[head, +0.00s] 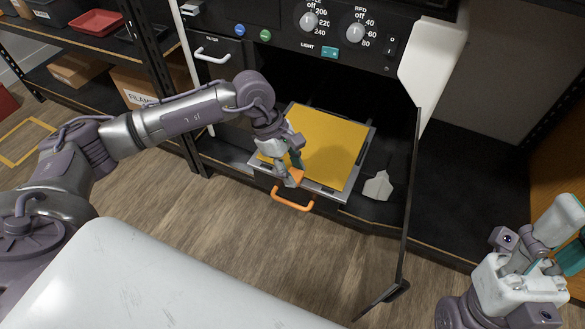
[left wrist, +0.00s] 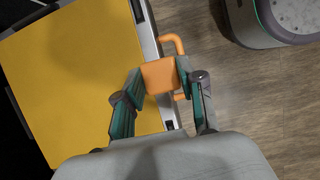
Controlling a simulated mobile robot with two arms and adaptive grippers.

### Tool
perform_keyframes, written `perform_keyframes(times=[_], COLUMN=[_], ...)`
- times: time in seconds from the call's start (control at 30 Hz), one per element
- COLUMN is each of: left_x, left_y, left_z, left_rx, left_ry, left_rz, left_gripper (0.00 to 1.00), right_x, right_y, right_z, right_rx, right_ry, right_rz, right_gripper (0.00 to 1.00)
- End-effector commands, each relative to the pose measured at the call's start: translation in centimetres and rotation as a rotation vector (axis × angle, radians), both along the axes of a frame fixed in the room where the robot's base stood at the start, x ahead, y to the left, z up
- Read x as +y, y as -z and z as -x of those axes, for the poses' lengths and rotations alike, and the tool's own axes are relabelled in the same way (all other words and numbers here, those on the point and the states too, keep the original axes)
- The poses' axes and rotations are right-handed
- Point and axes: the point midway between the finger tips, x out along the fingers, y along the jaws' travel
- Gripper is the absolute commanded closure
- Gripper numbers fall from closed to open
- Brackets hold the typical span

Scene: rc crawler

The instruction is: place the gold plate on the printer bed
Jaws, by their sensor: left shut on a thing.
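The gold plate (head: 323,146) lies flat over the grey printer bed (head: 355,170), inside the open printer, with a grey border of the bed showing around it. The plate also fills the left of the left wrist view (left wrist: 70,85). My left gripper (head: 294,172) is at the plate's front edge, shut on an orange tab (left wrist: 160,77) that adjoins the plate. An orange handle (head: 292,201) sticks out from the bed's front. I cannot tell whether the plate rests fully on the bed. My right gripper (head: 568,240) is at the lower right, partly cut off, away from the printer.
The printer's open door (head: 410,190) stands right of the bed. A pale flat piece (head: 378,186) lies beside the bed. Control knobs (head: 356,34) are above. A shelf with a red tray (head: 95,22) and cardboard boxes (head: 135,84) is at left. The floor in front is clear.

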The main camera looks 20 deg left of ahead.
Motion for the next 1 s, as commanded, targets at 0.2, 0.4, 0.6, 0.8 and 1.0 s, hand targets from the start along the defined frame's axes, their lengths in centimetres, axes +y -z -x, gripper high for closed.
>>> perform_keyframes(times=[0.2, 0.4, 0.6, 0.8, 1.0], left_x=[0.0, 0.0, 0.0, 0.4, 1.9], left_y=[0.5, 0.4, 0.4, -0.4, -4.0], left_z=[0.0, 0.0, 0.0, -0.1, -0.2], left_rx=[-0.001, -0.001, -0.001, -0.003, -0.006], left_ry=[0.001, 0.001, 0.0, -0.001, -0.002], left_rz=[0.001, 0.001, 0.0, -0.001, -0.001], left_gripper=[1.0, 0.32, 0.32, 0.32, 0.32], right_x=[0.0, 0.0, 0.0, 0.0, 0.0], right_y=[0.0, -0.3, -0.3, -0.2, -0.2], right_z=[-0.1, -0.1, 0.0, -0.1, -0.1], right_rx=[-0.013, -0.018, -0.019, -0.013, -0.013], right_ry=[0.0, 0.0, 0.001, 0.003, 0.001], right_rz=[0.002, 0.001, 0.001, -0.002, -0.001], right_gripper=[0.63, 0.63, 0.63, 0.63, 0.63])
